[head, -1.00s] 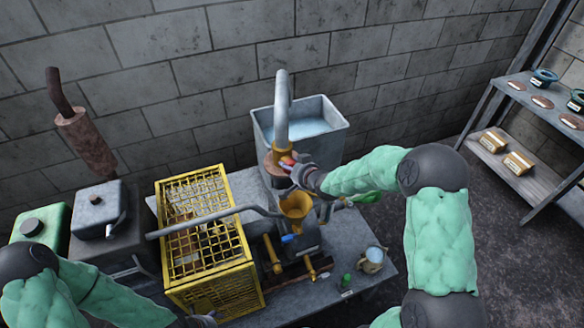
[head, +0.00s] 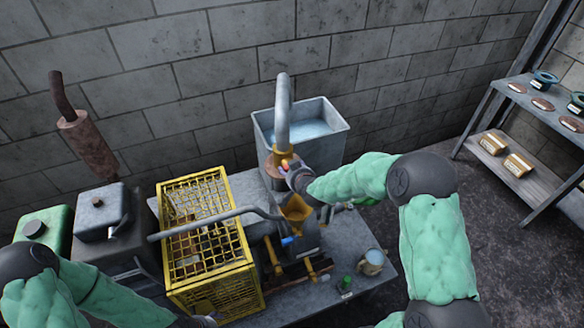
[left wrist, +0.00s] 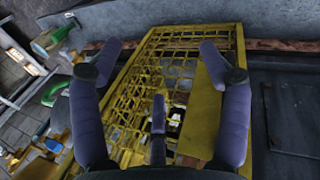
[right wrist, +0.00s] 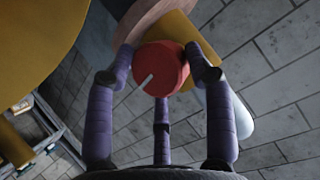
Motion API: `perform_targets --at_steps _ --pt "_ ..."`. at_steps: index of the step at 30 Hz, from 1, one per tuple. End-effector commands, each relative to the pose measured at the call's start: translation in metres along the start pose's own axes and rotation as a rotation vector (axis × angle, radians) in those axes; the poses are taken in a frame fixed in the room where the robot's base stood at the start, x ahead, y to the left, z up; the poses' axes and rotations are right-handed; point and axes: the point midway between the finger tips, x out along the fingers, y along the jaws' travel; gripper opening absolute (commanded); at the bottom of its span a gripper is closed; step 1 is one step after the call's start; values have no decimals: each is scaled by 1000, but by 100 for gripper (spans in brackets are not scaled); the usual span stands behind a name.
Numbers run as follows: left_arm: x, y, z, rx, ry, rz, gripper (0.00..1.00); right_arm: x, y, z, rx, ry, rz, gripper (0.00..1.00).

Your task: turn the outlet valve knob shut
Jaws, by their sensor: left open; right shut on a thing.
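The outlet valve knob (right wrist: 160,68) is red and round with a pale pointer line, in the right wrist view. My right gripper (right wrist: 165,66) is shut on it, with fingers on both sides. In the head view the knob (head: 285,165) is a small red spot on the brass-coloured fitting under the grey outlet pipe (head: 283,105), mostly hidden by my right gripper (head: 292,172). My left gripper (left wrist: 165,65) is open and empty over the yellow wire cage (left wrist: 205,150) in the left wrist view; in the head view it is low by the cage's front.
A water-filled tank (head: 338,145) stands behind the pipe. Shelves (head: 520,170) stand at the right. The floor between is clear.

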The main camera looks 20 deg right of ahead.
Motion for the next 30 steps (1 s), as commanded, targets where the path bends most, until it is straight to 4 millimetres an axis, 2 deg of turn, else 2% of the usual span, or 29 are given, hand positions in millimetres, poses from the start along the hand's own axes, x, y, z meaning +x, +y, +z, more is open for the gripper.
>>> perform_targets --at_steps 1,10,26,27,28,30 --pt "-1 0 0 0 0 0 77 0 0 -11 -2 22 2 22" --pt "-2 1 0 0 -1 0 77 0 0 -12 -7 26 4 22" --pt "-39 14 2 0 0 0 77 -1 -4 -12 -228 71 129 22" --pt "-38 14 2 0 0 0 77 0 -3 -12 -235 76 134 56" --pt "-37 13 1 0 0 0 77 0 -3 -12 -233 76 133 65" --pt "-36 13 2 0 0 0 77 0 -2 -11 -232 74 132 67"
